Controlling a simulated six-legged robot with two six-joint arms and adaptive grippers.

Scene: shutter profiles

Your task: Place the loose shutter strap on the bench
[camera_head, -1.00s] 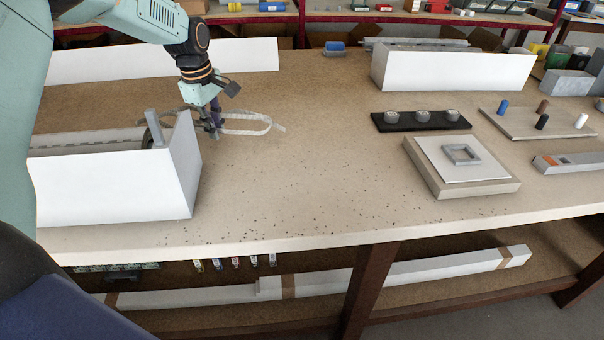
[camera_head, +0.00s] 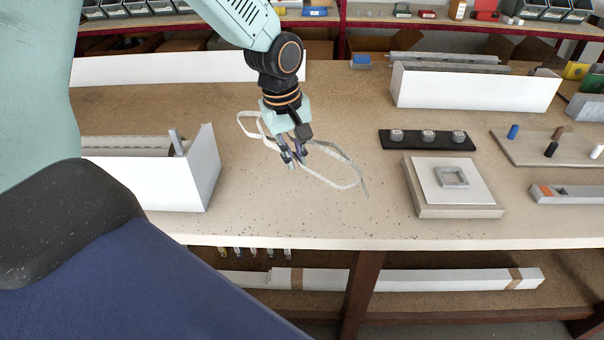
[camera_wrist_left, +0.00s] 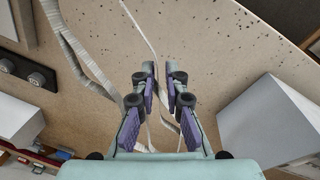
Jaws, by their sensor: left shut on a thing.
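The shutter strap is a pale grey looped band (camera_head: 331,178). Its loops stick out to both sides of my left gripper (camera_head: 293,160) in the head view. That gripper is shut on the strap over the middle of the bench (camera_head: 300,220). I cannot tell whether the strap touches the bench top. In the left wrist view, the strap (camera_wrist_left: 75,50) runs along the left and a thin length passes between the fingers of the left gripper (camera_wrist_left: 160,85). The fingers hide the gripped part. My right gripper is not in view.
A white shutter box (camera_head: 150,180) stands to the left, another (camera_head: 475,90) at the back right. A black strip with several round knobs (camera_head: 428,140), a square block with a grey frame (camera_head: 455,205) and a peg board (camera_head: 540,155) lie on the right. The front middle is clear.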

